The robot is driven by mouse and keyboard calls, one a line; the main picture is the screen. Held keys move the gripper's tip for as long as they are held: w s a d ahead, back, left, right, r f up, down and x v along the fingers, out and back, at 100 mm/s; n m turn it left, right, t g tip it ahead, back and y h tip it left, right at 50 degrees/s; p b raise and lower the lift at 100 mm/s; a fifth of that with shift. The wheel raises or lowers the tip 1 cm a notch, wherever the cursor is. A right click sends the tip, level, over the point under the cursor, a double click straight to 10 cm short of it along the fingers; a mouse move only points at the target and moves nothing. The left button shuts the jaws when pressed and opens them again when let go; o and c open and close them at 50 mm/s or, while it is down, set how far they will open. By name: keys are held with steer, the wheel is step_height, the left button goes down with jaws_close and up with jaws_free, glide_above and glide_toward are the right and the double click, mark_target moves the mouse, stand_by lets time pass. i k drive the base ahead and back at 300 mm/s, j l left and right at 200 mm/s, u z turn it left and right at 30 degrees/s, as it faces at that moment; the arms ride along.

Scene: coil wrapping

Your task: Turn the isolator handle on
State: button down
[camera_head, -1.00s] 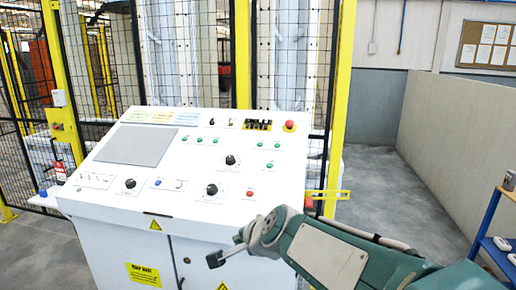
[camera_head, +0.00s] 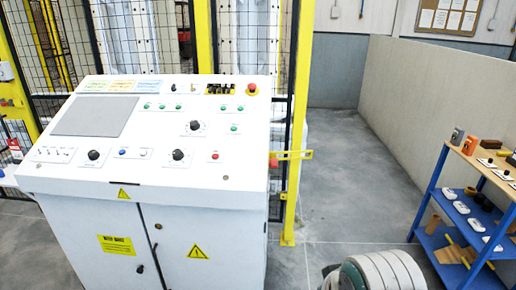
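The white control console (camera_head: 165,185) stands at the left with a sloping top of knobs and buttons. I cannot tell for certain which part is the isolator handle. Black rotary knobs (camera_head: 179,155) sit on the panel, and a red mushroom button (camera_head: 251,89) is at its top right. Small dark handles (camera_head: 158,226) are on the cabinet doors. Only a rounded grey-green piece of my arm shows at the bottom edge; my gripper's fingers are out of view.
A blue shelf rack (camera_head: 432,190) with several small parts stands at the right. A yellow-framed mesh fence (camera_head: 240,45) runs behind the console. A low grey wall (camera_head: 420,105) is at the back right. The floor (camera_head: 350,190) between console and rack is clear.

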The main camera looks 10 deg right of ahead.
mark_target(273, 162)
steer(key=k+l, duration=0.35)
steer(key=k+l+u, duration=0.1)
steer(key=k+l, duration=0.25)
steer(key=k, duration=0.15)
steer(key=i+j, duration=0.1)
steer(key=i, duration=0.65)
steer(key=i+z, duration=0.1)
steer(key=i, duration=0.7)
steer(key=i+j, duration=0.2)
steer(key=i, duration=0.55)
